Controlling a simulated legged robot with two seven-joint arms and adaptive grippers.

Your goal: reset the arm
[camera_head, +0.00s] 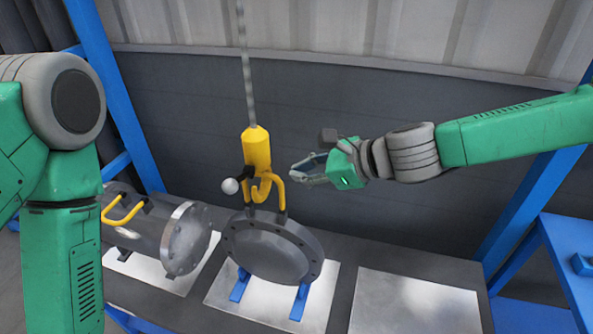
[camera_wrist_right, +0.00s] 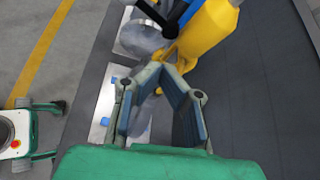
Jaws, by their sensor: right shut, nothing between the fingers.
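My right gripper (camera_head: 308,170) comes in from the right in the head view, its fingers pointing left towards a yellow hoist hook (camera_head: 259,160). It is shut and empty, a short way to the right of the hook. In the right wrist view the gripper's fingertips (camera_wrist_right: 172,68) meet, with the yellow hoist body (camera_wrist_right: 208,32) beyond them. My left arm shows at the left edge of the head view; its gripper is out of the picture.
A round flanged cover (camera_head: 270,252) stands on blue supports below the hook. A grey flanged shell (camera_head: 165,238) with a yellow handle lies to its left. A bare metal plate (camera_head: 415,305) lies at the right. A blue frame post (camera_head: 530,200) stands at the right.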

